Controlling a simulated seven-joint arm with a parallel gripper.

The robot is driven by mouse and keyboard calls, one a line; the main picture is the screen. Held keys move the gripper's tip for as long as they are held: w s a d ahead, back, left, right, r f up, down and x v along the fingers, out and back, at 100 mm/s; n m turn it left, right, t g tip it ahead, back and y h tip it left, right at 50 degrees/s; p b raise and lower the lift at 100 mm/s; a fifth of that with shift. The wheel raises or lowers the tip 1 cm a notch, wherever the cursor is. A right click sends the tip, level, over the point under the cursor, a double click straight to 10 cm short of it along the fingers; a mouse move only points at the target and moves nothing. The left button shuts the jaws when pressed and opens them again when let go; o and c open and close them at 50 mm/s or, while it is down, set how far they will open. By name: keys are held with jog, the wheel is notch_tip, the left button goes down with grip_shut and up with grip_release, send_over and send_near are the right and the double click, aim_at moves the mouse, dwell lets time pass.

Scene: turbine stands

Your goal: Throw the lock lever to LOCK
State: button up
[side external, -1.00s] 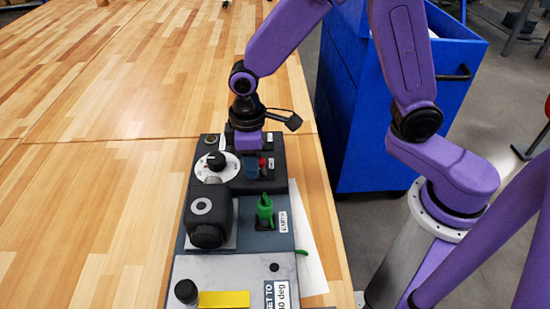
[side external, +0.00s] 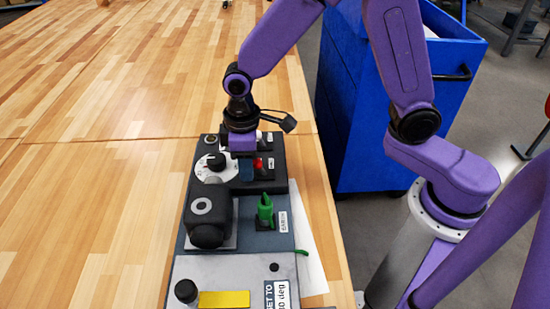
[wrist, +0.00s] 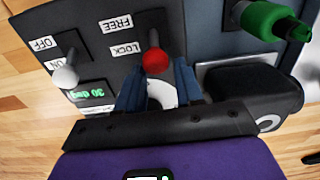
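The lock lever has a red ball knob (wrist: 155,60) on a dark stalk, on a black panel with FREE (wrist: 115,22) and LOCK (wrist: 125,48) labels. In the wrist view the knob shows beside the LOCK label, but the stalk's exact angle is hard to judge. My gripper (wrist: 159,85) has its two blue fingers apart, with the knob at the gap between their tips. Contact cannot be made out. In the side view my gripper (side external: 246,171) is low over the panel, just left of the red knob (side external: 258,163).
A white-knobbed OFF/ON lever (wrist: 66,76) and a green display (wrist: 90,95) are on the same panel. A white dial (side external: 212,170), a black block (side external: 207,222) and a green handle (side external: 265,210) stand close by. The wooden table (side external: 90,200) is clear to the left.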

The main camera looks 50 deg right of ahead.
notch_tip(320, 180, up, 7)
dwell(1.1)
jog(key=shift+s+d, duration=0.1)
jog(key=s+d+n, duration=0.1)
jog(key=s+d, duration=0.6)
jog(key=s, duration=0.3)
jog(key=s+d+r+n, duration=0.1)
jog(key=s+d+n, duration=0.1)
jog(key=s+d, duration=0.5)
jog(key=s, duration=0.4)
jog(key=shift+d+r+n, duration=0.15)
jog(key=shift+r+n, duration=0.1)
jog(key=shift+n, duration=0.05)
